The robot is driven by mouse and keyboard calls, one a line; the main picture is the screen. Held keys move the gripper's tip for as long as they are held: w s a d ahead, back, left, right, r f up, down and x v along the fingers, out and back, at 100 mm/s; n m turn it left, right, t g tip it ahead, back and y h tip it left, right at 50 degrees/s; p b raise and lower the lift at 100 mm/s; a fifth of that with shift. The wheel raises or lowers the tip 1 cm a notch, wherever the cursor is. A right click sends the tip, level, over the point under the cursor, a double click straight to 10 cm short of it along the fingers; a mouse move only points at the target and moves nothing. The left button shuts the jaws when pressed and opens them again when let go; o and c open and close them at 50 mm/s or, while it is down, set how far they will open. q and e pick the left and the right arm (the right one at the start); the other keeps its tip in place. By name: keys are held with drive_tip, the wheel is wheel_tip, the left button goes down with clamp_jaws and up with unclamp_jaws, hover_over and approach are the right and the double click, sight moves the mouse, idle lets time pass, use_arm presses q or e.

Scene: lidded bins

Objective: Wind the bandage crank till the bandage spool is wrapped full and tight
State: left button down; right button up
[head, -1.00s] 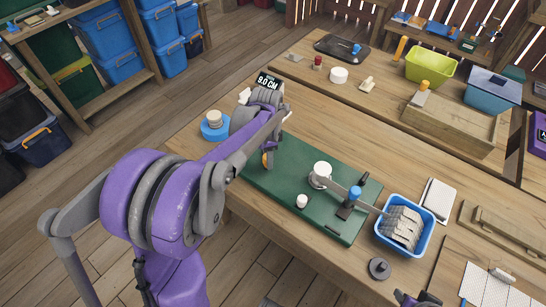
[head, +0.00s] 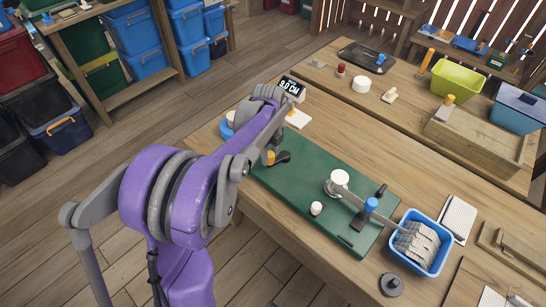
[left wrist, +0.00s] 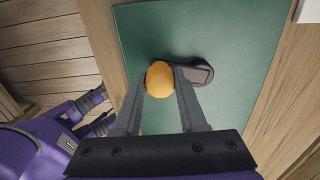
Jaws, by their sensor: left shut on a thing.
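The bandage crank (head: 283,157) is a dark arm with an orange knob (left wrist: 160,80), near the left end of a green board (head: 300,190). My left gripper (head: 267,159) is shut on the orange knob, with one finger on each side of it in the left wrist view. The crank arm points right from the knob there. The bandage spool (head: 340,178) has a white top and stands mid-board. A grey-white bandage strip (head: 350,197) runs from it past a blue-knobbed post (head: 371,204) toward folded bandage (head: 415,240) in a blue bin. My right gripper is out of view.
The blue bin (head: 432,265) stands at the board's right end. A small display (head: 291,86) stands behind my left arm and appears to read 9.0 CM. A small white cylinder (head: 316,208) is on the board, and a dark disc (head: 391,284) lies near the table's front edge.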

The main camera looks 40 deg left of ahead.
use_arm(q)
drive_tip(key=shift+w+a+m, duration=0.3)
drive_tip(key=shift+a+m, duration=0.35)
drive_tip(key=shift+m, duration=0.65)
drive_tip(key=shift+c, duration=2.3)
unclamp_jaws()
wheel_tip(320, 180, up, 11)
drive_tip(key=shift+p, duration=0.4)
